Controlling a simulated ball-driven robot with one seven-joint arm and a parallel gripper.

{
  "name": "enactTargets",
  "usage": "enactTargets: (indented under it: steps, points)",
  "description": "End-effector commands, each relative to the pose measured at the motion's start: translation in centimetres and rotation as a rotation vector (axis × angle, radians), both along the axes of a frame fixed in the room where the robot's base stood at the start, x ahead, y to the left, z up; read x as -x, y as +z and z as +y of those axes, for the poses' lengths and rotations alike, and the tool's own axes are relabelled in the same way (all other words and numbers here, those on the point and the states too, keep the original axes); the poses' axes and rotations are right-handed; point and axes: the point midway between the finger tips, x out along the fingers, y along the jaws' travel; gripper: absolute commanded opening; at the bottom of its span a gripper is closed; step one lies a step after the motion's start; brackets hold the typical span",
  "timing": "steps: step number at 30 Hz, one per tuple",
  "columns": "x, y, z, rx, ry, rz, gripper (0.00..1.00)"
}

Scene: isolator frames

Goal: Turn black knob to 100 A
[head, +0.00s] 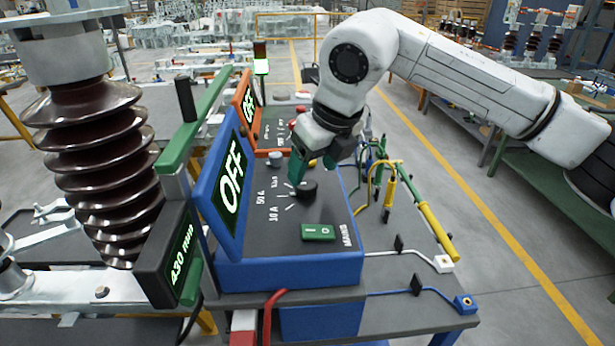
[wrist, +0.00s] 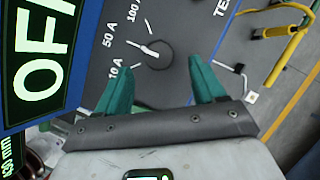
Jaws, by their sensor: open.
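The black knob (head: 308,189) sits on the dark top panel of the blue box (head: 290,272), which also shows beside the knob in the wrist view. In the wrist view the round knob (wrist: 157,57) has a white pointer that points left, about toward the 50 A mark (wrist: 112,40). The 100 A mark (wrist: 134,15) is above it and the 10 A mark (wrist: 119,74) below it. My gripper (head: 312,166) is open, close over the knob. In the wrist view its teal fingertips (wrist: 160,62) stand on either side of the knob; contact cannot be told.
A green I/O switch (head: 318,232) is in front of the knob. An upright OFF display (head: 232,176) borders the panel on the left. Yellow, green and blue leads (head: 385,185) stand on the right. An orange-framed box (head: 247,105) is behind.

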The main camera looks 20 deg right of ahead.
Motion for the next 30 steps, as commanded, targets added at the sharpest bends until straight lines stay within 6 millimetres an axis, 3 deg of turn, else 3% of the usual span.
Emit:
enactTargets:
  steps: [9, 21, 30]
  points:
    - [-1.6, -3.9, 0.5, -0.003, 0.001, 0.000, 0.69]
    - [-1.9, -4.6, 0.5, -0.002, 0.002, -0.002, 0.69]
    - [-1.9, -4.5, 0.5, -0.002, 0.002, -0.002, 0.40]
